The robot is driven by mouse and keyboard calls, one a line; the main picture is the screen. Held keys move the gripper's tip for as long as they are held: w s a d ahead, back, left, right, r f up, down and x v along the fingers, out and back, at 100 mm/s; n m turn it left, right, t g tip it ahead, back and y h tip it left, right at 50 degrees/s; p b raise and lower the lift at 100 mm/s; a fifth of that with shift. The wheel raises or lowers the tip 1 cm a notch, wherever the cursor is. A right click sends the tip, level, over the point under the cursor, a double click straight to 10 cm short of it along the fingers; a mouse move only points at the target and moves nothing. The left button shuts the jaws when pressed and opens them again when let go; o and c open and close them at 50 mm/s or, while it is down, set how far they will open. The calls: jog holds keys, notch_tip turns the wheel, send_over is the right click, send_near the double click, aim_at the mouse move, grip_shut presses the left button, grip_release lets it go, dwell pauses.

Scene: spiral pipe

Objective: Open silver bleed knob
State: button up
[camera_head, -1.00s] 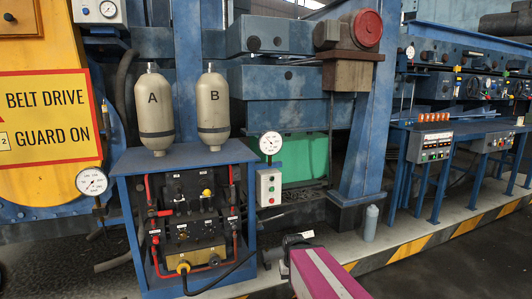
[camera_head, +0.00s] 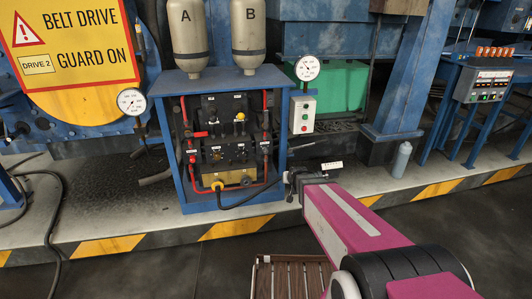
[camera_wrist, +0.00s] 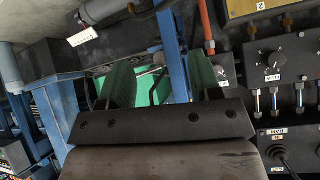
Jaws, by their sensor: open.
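A blue-framed cabinet (camera_head: 286,120) holds a black valve panel with red pipes, several small knobs and a yellow-topped knob (camera_head: 240,117). I cannot tell which small part is the silver bleed knob. In the wrist view, a round dark knob with a greyish face (camera_wrist: 277,60) sits on the black panel at the right, above several silver fittings. My gripper (camera_head: 291,178) is at the cabinet's lower right front corner, partly hidden by my arm.
Two beige tanks labelled A and B (camera_head: 249,38) stand on the cabinet. A gauge (camera_head: 307,68) and a button box (camera_head: 302,114) are at its right. A black hose (camera_head: 250,198) runs from the panel's lower front. The dark floor ahead is mostly clear.

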aim_at(266, 152)
jog(key=w+a+r+t, duration=0.1)
jog(key=w+a+t, duration=0.1)
jog(key=w+a, duration=0.2)
jog(key=w+a+t+y, duration=0.1)
jog(key=w+a+t, duration=0.2)
jog(key=w, duration=0.6)
jog(key=w+a+r+t+y, duration=0.1)
jog(key=w+a+t, duration=0.2)
jog(key=w+a, duration=0.2)
jog(key=shift+w+a+r, duration=0.15)
jog(key=shift+w, duration=0.45)
jog(key=shift+w+a+r, duration=0.1)
jog(key=shift+w+r, duration=0.05)
jog(key=shift+w, duration=0.45)
jog(key=c, duration=0.9)
